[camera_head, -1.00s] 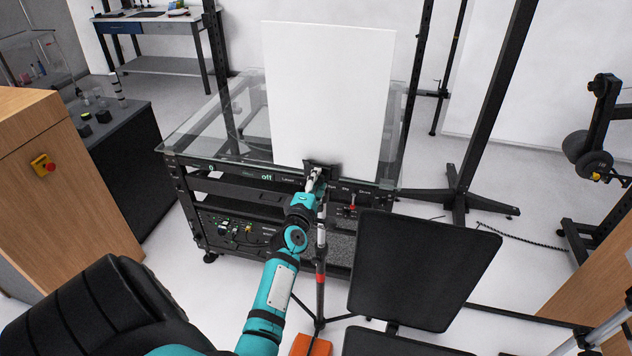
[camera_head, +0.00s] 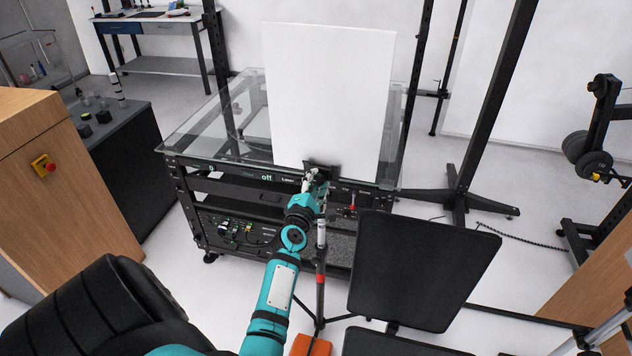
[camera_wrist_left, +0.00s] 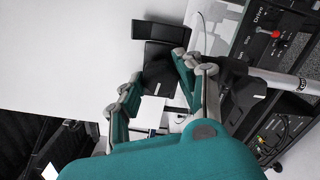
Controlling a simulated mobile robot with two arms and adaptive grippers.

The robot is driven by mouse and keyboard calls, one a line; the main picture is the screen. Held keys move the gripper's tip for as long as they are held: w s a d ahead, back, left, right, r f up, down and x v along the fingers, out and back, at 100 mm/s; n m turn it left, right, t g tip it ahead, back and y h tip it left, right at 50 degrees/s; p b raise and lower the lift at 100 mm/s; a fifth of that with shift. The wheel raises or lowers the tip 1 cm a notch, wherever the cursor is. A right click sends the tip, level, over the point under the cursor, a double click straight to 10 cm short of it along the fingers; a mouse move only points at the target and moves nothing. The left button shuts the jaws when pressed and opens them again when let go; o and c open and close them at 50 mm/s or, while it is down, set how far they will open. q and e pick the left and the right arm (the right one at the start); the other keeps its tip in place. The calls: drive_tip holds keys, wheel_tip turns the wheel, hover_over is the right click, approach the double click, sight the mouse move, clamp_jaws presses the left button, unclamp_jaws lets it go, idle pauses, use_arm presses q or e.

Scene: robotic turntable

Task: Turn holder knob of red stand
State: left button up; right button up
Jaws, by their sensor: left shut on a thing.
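The stand (camera_head: 321,262) is a thin tripod pole with a red band, in front of the bench. At its top, a black holder (camera_head: 322,170) grips the lower edge of an upright white panel (camera_head: 330,90). The holder's black blocks also show in the left wrist view (camera_wrist_left: 160,32). My left gripper (camera_head: 311,176) is at the holder, its fingers (camera_wrist_left: 156,78) closed around a small dark part that I take as the holder knob (camera_wrist_left: 158,82). My right gripper is in neither view.
A glass-topped bench (camera_head: 190,130) with a black frame and control panel stands behind the stand. A black padded seat (camera_head: 425,268) is close on the right. A wooden cabinet (camera_head: 60,190) stands at the left. Open floor lies between cabinet and bench.

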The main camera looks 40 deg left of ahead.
use_arm(q)
drive_tip(key=shift+d+f, duration=0.1)
drive_tip(key=o, duration=1.2)
drive_tip(key=shift+c, duration=0.2)
drive_tip(key=shift+s, duration=0.1)
drive_tip(key=v, duration=0.7)
drive_tip(key=shift+s+d, duration=0.1)
drive_tip(key=shift+d, duration=0.05)
